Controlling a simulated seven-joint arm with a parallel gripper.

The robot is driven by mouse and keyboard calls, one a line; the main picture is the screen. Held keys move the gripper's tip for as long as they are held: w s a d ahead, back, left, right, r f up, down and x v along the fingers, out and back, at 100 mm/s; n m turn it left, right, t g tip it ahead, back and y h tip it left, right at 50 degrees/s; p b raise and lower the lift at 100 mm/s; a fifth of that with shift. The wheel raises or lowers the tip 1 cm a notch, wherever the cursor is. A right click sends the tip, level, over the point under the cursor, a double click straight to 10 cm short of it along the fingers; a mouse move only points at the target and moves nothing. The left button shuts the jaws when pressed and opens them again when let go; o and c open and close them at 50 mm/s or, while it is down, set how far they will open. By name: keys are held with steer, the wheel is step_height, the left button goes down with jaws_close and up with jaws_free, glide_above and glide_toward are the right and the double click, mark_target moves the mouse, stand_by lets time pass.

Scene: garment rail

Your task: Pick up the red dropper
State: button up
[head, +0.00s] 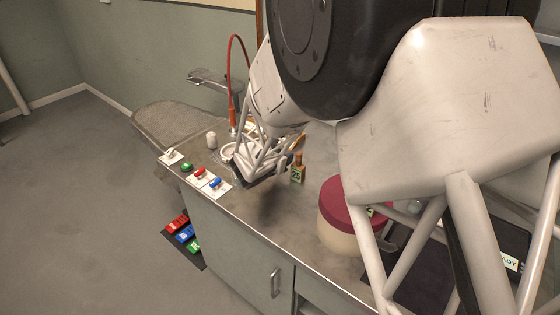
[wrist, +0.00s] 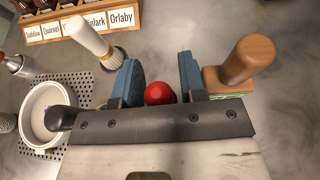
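The round red top of the red dropper (wrist: 158,93) shows in the wrist view, between the two blue finger pads of my gripper (wrist: 160,78). The pads stand apart on either side of it, and I see no clear grip. The lower part of the dropper is hidden behind the gripper's dark crossbar. In the head view my gripper (head: 250,178) is low over the counter, and the dropper is hidden there.
A wooden stamp (wrist: 245,62) stands close beside the right finger. A white-handled brush (wrist: 92,38) and a white bowl (wrist: 35,115) are at left. A labelled wooden rack (wrist: 80,22) is behind. A maroon-lidded tub (head: 340,195) stands further right on the counter (head: 280,225).

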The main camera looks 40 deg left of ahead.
stand_by(0.3)
steer(key=c, duration=0.6)
steer(key=shift+r, duration=0.15)
step_height(320, 180, up, 10)
steer(key=shift+f, duration=0.1)
stand_by(0.3)
stand_by(0.5)
